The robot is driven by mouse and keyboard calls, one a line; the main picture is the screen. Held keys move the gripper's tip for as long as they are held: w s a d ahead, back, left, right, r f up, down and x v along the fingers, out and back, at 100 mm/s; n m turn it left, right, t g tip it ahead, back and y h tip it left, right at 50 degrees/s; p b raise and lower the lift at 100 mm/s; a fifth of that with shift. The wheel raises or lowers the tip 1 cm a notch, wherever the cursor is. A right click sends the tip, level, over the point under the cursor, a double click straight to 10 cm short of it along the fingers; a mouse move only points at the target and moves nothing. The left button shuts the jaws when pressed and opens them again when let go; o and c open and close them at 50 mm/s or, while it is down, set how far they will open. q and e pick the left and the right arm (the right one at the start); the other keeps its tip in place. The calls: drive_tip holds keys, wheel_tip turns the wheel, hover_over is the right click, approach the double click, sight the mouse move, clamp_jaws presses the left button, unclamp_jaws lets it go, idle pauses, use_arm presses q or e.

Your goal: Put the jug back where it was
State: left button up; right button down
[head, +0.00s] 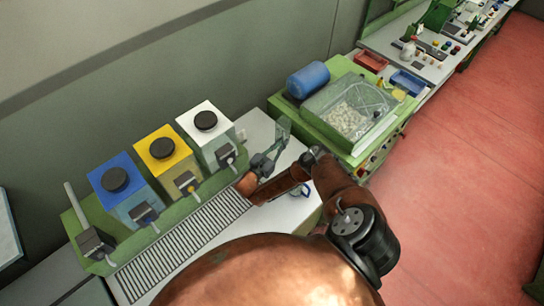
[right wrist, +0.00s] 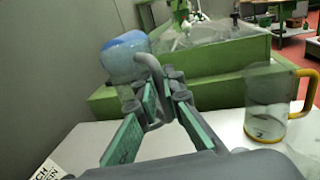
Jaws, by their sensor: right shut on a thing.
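My right gripper (head: 270,156) is over the white table, to the right of the white dispenser. It is shut on a clear jug (head: 283,128), whose see-through wall is faint against the background. In the right wrist view, the gripper's teal fingers (right wrist: 165,100) close around the jug's grey curved handle (right wrist: 150,66); most of its body is hard to make out. Another clear jug, with an orange handle (right wrist: 308,90), stands upright on the table at the right of the wrist view, apart from the fingers. My left gripper is not in view.
Blue (head: 128,196), yellow (head: 168,163) and white (head: 207,135) dispensers with black lids stand behind a grey slatted rack (head: 180,245). A green-framed bin (head: 350,110) of corks and a blue cylinder (head: 307,79) stand beyond the gripper. Clear white tabletop (head: 262,128) shows near the white dispenser.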

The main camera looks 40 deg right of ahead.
drive_tip(key=w+a+f+b, duration=0.1)
drive_tip(key=f+b, duration=0.1)
drive_tip(key=f, duration=0.1)
drive_tip(key=a+f+b, duration=0.1)
drive_tip(key=f+b, duration=0.2)
drive_tip(key=w+a+f+b, duration=0.1)
drive_tip(key=f+b, duration=0.1)
drive_tip(key=shift+w+a+f, duration=0.2)
drive_tip(key=shift+w+f, duration=0.1)
drive_tip(key=shift+f, duration=0.1)
drive_tip(key=shift+w+f, duration=0.1)
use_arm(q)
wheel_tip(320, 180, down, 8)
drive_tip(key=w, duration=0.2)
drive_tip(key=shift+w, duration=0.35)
use_arm(e)
drive_tip(key=c, duration=2.1)
unclamp_jaws()
